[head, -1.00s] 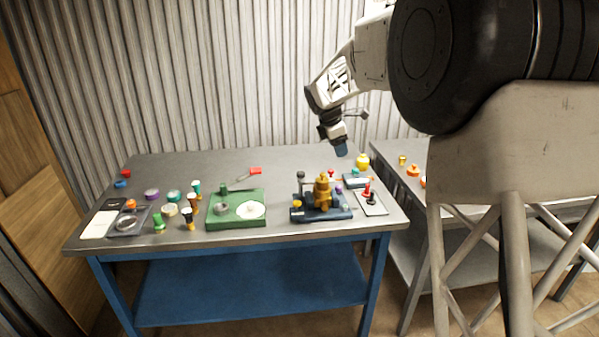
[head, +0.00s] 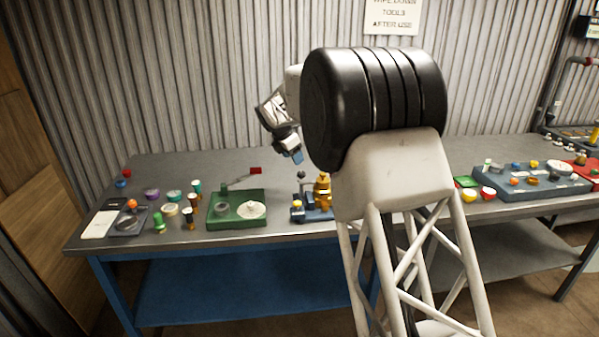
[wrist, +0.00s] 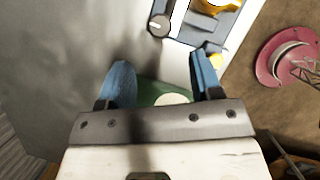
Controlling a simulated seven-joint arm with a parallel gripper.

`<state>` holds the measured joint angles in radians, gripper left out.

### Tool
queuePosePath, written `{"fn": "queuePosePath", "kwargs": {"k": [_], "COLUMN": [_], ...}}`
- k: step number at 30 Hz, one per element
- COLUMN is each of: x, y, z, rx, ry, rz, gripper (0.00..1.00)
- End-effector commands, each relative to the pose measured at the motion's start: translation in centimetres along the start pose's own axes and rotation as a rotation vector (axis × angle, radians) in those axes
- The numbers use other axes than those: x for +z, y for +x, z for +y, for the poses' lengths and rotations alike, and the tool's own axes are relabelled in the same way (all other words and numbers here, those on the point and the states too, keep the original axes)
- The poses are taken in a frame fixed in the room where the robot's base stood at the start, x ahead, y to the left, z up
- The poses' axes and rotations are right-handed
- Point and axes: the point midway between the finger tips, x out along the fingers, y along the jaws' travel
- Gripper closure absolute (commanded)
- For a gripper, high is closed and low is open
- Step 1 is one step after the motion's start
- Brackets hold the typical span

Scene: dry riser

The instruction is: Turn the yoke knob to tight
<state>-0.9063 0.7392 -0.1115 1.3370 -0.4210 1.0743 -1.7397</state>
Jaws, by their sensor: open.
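A blue fixture (head: 298,214) with a brass valve body (head: 322,190) stands near the table's front edge, its right part hidden by my arm. A dark knob (head: 301,175) stands up at its back left. In the wrist view a dark round knob (wrist: 159,25) with a pale pointer mark sits at the fixture's corner; I cannot tell for sure that it is the yoke knob. My gripper (head: 297,158) is above and behind the fixture. In the wrist view its blue fingers (wrist: 160,80) are apart with nothing between them, and the knob lies beyond them.
A green base (head: 225,222) with a white disc stands left of the fixture, and a red-ended lever (head: 255,171) is behind it. Several small bottles and caps are at left. A second bench (head: 490,207) with parts is at right. A pink round object (wrist: 285,60) shows in the wrist view.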

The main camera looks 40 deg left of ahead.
Motion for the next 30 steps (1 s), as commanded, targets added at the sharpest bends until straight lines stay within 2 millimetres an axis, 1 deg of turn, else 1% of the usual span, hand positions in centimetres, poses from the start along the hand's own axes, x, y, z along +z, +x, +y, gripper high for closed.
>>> {"fn": "queuePosePath", "kwargs": {"k": [5, 8, 14, 21, 27, 30], "x": [0.0, 0.0, 0.0, -0.1, 0.0, 0.0], "y": [0.2, 0.7, 2.5, 5.5, 7.2, 7.7], "z": [0.0, 0.0, 0.0, -0.1, 0.0, 0.0], "rx": [0.0, -0.001, -0.002, -0.002, 0.0, 0.0], "ry": [0.0, 0.0, 0.0, 0.0, 0.001, 0.001], "rz": [0.0, 0.0, 0.001, 0.001, 0.0, 0.0], "gripper": [0.41, 0.41, 0.41, 0.41, 0.41, 0.41]}}
